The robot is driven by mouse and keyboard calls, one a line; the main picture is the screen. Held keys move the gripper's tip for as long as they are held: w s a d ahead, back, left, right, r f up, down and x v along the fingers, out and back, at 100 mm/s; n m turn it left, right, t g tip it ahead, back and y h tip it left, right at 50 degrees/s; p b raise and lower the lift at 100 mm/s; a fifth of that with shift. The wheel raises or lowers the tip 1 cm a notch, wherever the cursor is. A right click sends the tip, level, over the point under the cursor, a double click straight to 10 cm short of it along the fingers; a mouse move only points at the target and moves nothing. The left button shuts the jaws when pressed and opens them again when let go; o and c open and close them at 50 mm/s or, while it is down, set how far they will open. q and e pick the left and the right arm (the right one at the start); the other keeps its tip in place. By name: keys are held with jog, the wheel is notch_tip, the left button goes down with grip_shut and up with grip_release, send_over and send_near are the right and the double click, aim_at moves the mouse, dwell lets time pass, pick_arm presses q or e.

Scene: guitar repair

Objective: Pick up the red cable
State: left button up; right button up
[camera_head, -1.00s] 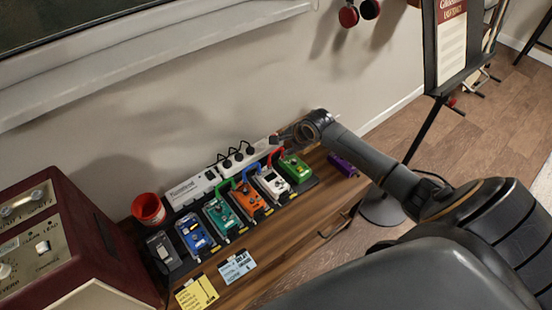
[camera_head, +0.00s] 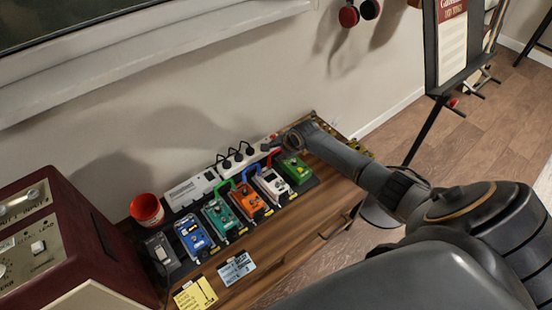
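The red cable (camera_head: 271,158) is a short curved patch lead between the white pedal (camera_head: 272,183) and the green pedal (camera_head: 294,168) on the pedalboard. My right gripper (camera_head: 272,144) is just above and behind the red cable, by the white power strip. Its fingers are small and dark here, so I cannot tell whether they are open or shut, or whether they touch the cable. My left gripper is not in view.
Blue (camera_head: 194,235), teal (camera_head: 221,215) and orange (camera_head: 247,199) pedals stand in the same row. A red cup (camera_head: 147,210) and a maroon amplifier (camera_head: 52,245) are at left. The white power strip (camera_head: 240,160) with black plugs lies behind. Notes (camera_head: 195,294) lie in front.

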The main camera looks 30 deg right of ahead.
grip_shut()
